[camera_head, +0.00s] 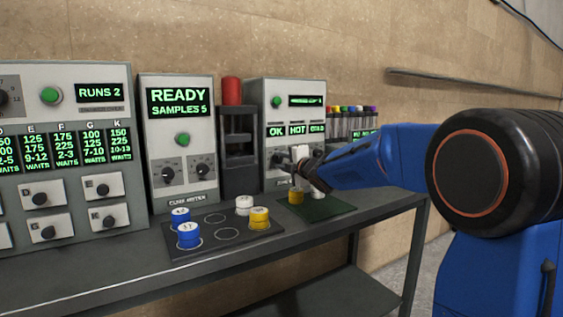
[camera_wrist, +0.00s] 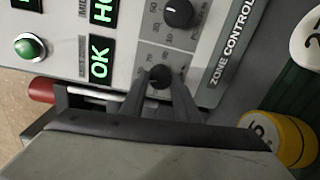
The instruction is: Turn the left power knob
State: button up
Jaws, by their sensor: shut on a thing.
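The zone control unit (camera_head: 289,95) is a grey box with a green button and lit OK and HOT signs. Its left knob (camera_wrist: 160,75) is black and round, on a marked dial, and the wrist view shows it between the fingertips of my gripper (camera_wrist: 158,84). The fingers are shut on it. In the head view my gripper (camera_head: 288,161) reaches the unit's front from the right and hides most of that knob. The unit's right knob (camera_wrist: 178,12) stands free beside it in the wrist view.
A yellow jar (camera_head: 296,196) stands on a green mat (camera_head: 318,207) just below my gripper. Blue, white and yellow jars stand on a dark tray (camera_head: 200,250). The press (camera_head: 238,150) with a red top is left of the unit. A vial rack (camera_head: 350,122) stands right.

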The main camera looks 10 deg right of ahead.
jog(key=n, duration=0.7)
jog(key=shift+f, duration=0.25)
jog(key=n, duration=0.3)
jog(key=shift+n+t, duration=0.3)
jog(key=shift+f+n, duration=0.15)
jog(key=shift+n, duration=1.75)
jog(key=o, duration=1)
jog(key=shift+o, duration=0.2)
